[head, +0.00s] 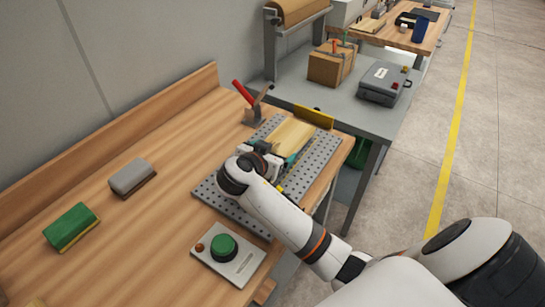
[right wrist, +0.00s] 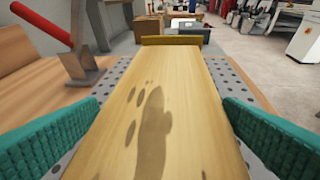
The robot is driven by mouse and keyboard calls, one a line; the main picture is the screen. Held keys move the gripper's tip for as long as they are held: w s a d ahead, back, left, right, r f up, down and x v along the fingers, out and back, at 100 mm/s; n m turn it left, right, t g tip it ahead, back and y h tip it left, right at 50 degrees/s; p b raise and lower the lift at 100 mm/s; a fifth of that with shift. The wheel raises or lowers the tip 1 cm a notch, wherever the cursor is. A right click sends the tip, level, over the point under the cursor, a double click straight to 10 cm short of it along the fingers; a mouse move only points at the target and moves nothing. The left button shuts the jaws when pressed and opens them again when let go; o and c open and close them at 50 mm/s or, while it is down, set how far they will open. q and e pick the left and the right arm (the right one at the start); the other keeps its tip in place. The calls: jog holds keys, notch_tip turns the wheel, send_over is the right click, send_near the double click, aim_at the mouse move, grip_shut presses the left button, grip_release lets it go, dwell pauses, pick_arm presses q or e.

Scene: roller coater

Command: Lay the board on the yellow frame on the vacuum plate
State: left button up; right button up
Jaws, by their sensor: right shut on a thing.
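The board (head: 291,133) is a flat, light wooden piece over the grey perforated vacuum plate (head: 322,151). In the right wrist view the board (right wrist: 160,85) runs away from me, with dark oval marks on it. My right gripper (head: 272,150) is shut on the board's near part, with a green finger pad along each side. A yellow upright strip (head: 314,117), seemingly part of the yellow frame, stands at the board's far end; it also shows in the right wrist view (right wrist: 172,40). The board hides most of what lies beneath, so I cannot tell whether it touches the frame. My left gripper is out of view.
A red-handled lever (head: 245,95) stands at the plate's back left. A grey block (head: 131,177) and a green block (head: 71,226) lie on the left. The wooden bench between is clear.

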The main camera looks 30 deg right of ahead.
notch_tip(320, 180, down, 2)
jog(key=shift+f, duration=0.1)
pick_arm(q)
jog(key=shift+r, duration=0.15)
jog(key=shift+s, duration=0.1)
pick_arm(e)
jog(key=shift+f, duration=0.15)
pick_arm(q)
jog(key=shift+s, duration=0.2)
pick_arm(e)
jog(key=o, duration=1.2)
jog(key=shift+o, duration=0.2)
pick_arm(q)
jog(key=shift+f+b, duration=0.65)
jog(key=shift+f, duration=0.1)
pick_arm(e)
jog(key=v, duration=1.2)
jog(key=shift+s, duration=0.1)
